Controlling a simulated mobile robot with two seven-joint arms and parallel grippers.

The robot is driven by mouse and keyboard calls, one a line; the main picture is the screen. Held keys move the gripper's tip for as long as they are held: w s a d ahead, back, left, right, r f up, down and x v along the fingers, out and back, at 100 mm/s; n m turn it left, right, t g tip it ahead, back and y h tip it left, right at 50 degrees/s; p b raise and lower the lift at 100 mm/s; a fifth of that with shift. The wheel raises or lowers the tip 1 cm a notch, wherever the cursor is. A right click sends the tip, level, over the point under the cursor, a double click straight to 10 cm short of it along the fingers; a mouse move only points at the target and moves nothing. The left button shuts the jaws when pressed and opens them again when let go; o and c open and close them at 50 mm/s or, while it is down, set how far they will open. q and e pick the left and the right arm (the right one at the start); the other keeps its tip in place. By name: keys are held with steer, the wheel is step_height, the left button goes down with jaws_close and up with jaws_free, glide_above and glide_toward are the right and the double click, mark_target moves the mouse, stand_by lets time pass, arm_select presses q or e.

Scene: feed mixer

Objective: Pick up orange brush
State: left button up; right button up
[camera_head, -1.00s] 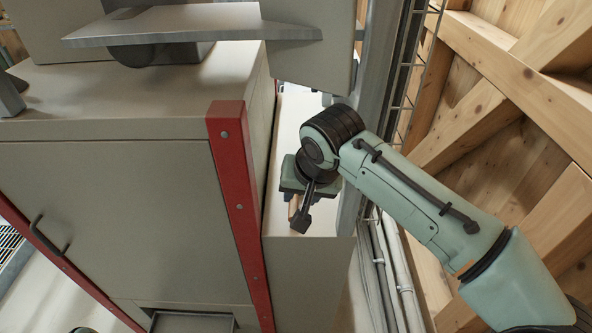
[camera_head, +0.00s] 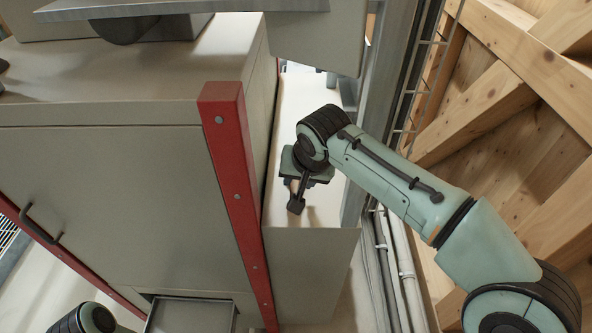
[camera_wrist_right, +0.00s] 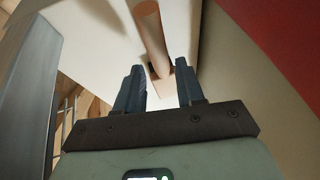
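The brush shows in the right wrist view as a tan-orange handle (camera_wrist_right: 151,38) lying on a pale surface, its near end reaching between my right gripper's fingers (camera_wrist_right: 160,73). The fingers are apart, with gaps on both sides of the handle. In the head view my right gripper (camera_head: 296,197) points down over the narrow pale ledge beside the grey cabinet. A small tan bit of the brush (camera_head: 293,185) shows there; the gripper hides most of it. Bristles cannot be made out. My left gripper is out of view; only part of my left arm shows at the bottom left.
The grey cabinet (camera_head: 105,190) with a red upright (camera_head: 238,195) stands close left of the right gripper. A metal post (camera_head: 385,110) and pipes (camera_head: 397,270) run to its right, with a wooden wall (camera_head: 510,120) beyond. A metal shelf (camera_head: 180,8) overhangs the cabinet.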

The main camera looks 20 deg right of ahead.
mark_target(296, 183)
steer(key=x, duration=0.4)
steer(key=shift+w+f, duration=0.15)
steer(key=shift+f, duration=0.25)
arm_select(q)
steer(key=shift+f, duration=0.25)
arm_select(e)
jaws_close()
steer(key=shift+r, duration=0.1)
arm_select(q)
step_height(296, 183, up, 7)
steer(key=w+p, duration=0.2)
steer(key=p, duration=0.4)
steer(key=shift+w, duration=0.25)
arm_select(e)
step_height(296, 183, up, 20)
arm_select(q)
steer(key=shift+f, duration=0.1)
